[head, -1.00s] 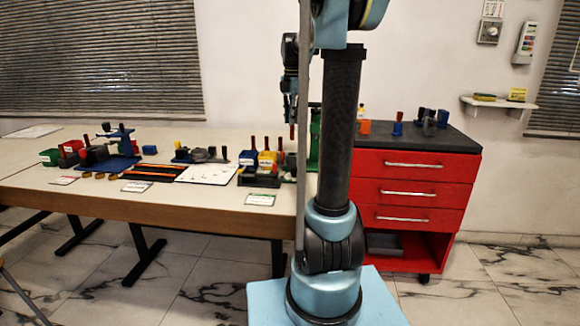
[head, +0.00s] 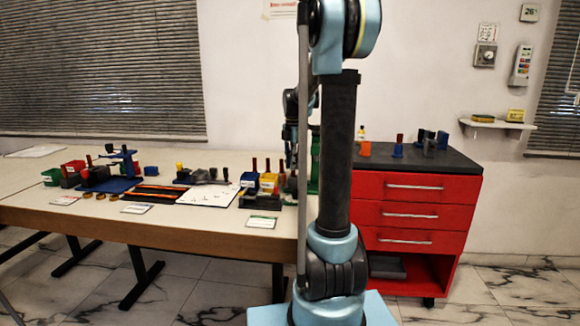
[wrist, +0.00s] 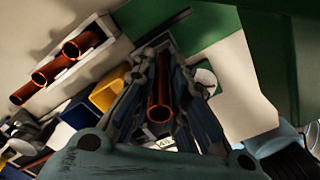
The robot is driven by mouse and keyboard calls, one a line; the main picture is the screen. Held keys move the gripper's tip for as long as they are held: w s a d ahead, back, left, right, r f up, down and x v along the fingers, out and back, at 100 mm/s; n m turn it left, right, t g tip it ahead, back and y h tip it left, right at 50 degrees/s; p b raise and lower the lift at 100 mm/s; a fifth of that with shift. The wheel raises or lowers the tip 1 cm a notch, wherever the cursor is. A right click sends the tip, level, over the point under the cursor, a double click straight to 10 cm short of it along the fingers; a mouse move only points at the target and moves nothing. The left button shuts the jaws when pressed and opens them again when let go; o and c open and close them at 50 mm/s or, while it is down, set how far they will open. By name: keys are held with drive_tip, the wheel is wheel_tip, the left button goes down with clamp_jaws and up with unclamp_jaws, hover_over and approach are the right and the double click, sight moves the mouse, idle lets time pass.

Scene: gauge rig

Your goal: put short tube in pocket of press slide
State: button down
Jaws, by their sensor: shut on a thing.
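My gripper (wrist: 158,78) is shut on a reddish-brown short tube (wrist: 160,103), which lies lengthwise between the fingers with its open end facing the camera. The tube's far end meets a pale, box-like frame by a green part, and I cannot tell whether it is in or above a pocket. The green press (wrist: 215,30) fills the upper right of the wrist view. In the head view the press (head: 315,160) stands at the table's right end, and my gripper (head: 291,160) is beside it, mostly hidden by my arm. The press slide is not clearly distinguishable.
Other brown tubes stand in a pale rack (wrist: 58,82) left of my gripper. A yellow bin (wrist: 108,92) and a blue bin (head: 249,180) are close by. A red drawer cabinet (head: 415,215) stands to the right. A white sheet (head: 207,195) lies on the table.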

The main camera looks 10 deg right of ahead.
drive_tip(key=shift+f, duration=0.4)
drive_tip(key=c, duration=1.6)
unclamp_jaws()
drive_tip(key=shift+r, duration=0.1)
wheel_tip(320, 180, up, 12)
